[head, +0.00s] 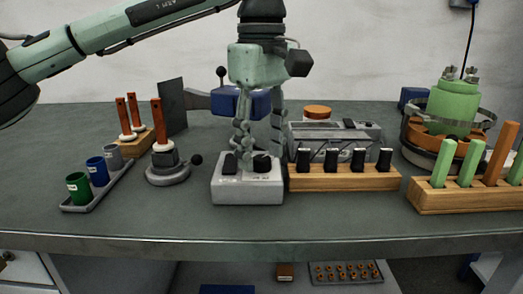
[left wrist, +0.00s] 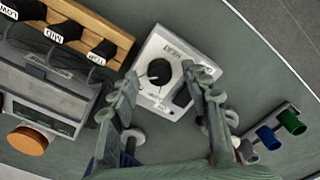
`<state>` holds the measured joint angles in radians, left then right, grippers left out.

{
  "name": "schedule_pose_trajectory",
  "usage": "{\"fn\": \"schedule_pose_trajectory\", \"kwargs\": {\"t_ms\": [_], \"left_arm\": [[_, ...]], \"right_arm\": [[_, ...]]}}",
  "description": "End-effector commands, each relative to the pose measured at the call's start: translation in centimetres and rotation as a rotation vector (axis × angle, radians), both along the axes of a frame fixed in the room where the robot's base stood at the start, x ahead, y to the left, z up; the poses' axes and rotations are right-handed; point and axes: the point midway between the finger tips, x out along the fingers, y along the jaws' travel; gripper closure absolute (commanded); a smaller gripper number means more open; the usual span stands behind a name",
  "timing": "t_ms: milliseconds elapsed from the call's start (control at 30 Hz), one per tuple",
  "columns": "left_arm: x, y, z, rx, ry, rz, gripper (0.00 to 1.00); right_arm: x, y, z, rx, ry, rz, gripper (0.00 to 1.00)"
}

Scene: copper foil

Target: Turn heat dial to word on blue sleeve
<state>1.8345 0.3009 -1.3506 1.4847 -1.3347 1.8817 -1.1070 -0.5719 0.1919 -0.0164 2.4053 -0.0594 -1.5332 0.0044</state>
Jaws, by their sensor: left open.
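My right gripper is not in view.
Green (head: 78,187) and grey (head: 113,157) sleeves share the tray. A wooden block (head: 345,180) with several labelled black pieces adjoins the box's right. A grey stand with an orange handle (head: 168,172) is to its left. The table front is clear.

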Motion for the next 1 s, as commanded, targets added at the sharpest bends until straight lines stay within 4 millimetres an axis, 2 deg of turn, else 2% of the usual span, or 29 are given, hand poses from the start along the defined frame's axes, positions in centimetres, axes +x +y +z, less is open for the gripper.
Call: {"fn": "schedule_pose_trajectory", "kwargs": {"t_ms": [100, 367, 733, 1000], "left_arm": [[-0.01, 0.03, -0.61, 0.000, 0.000, 0.000, 0.53], [-0.01, 0.01, -0.71, 0.000, 0.000, 0.001, 0.54], [-0.02, -0.01, -0.69, -0.001, 0.001, 0.001, 1.00], [-0.03, -0.01, -0.68, -0.001, 0.001, 0.022, 1.00]], "right_arm": [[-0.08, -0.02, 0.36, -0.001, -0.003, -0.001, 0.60], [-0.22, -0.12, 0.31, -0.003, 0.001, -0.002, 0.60], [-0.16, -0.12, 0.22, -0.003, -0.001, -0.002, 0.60], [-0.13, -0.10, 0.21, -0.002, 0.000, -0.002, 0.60]]}}
